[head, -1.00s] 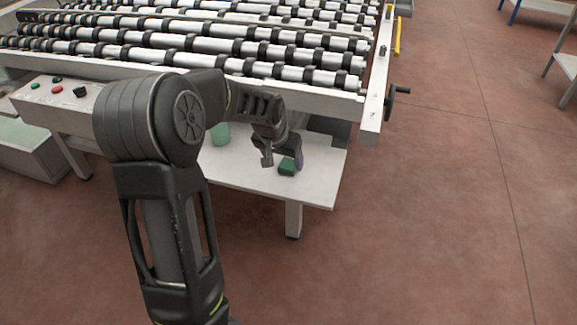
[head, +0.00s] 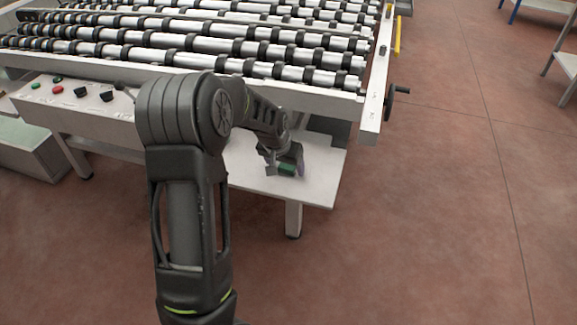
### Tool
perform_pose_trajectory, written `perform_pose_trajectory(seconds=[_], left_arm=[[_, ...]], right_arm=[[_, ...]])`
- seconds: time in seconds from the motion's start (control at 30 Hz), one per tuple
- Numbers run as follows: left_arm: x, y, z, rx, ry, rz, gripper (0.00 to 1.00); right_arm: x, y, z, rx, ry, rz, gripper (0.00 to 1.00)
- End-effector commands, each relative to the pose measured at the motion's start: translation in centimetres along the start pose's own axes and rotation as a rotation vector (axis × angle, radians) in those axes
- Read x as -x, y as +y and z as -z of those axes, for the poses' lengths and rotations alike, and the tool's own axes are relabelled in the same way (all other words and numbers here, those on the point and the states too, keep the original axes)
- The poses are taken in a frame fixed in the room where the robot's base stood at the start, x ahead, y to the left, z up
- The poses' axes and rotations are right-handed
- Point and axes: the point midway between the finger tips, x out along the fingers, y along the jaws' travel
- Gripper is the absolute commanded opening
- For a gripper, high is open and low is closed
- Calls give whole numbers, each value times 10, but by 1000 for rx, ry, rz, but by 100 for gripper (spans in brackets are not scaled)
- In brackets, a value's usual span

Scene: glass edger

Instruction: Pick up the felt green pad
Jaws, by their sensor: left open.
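The green felt pad (head: 287,169) lies on the white shelf (head: 318,187) below the roller machine, near the shelf's right end. My left gripper (head: 285,172) is open and low over the shelf, with its fingers on either side of the pad in the picture. The fingers partly hide the pad, and I cannot tell whether they touch it. My right gripper is not in view.
The roller conveyor (head: 220,50) stands above and behind the shelf. A black hand crank (head: 397,92) sticks out at its right. A control panel (head: 75,100) with buttons is at the left. The red floor at right is open.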

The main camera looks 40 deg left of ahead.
Motion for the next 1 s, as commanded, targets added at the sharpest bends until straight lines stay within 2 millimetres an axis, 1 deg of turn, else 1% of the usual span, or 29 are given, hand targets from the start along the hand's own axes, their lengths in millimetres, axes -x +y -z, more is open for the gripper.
perform_pose_trajectory(seconds=[0.07, 0.8, 0.83, 1.0], left_arm=[[0, 0, 0, 0, 0, 0, 69], [0, 0, 0, 0, 0, 0, 9], [0, 0, 0, 0, 0, 0, 7], [0, 0, 0, 0, 0, 0, 7]], right_arm=[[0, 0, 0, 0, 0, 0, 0], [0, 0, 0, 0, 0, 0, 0], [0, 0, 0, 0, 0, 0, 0], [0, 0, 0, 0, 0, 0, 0]])
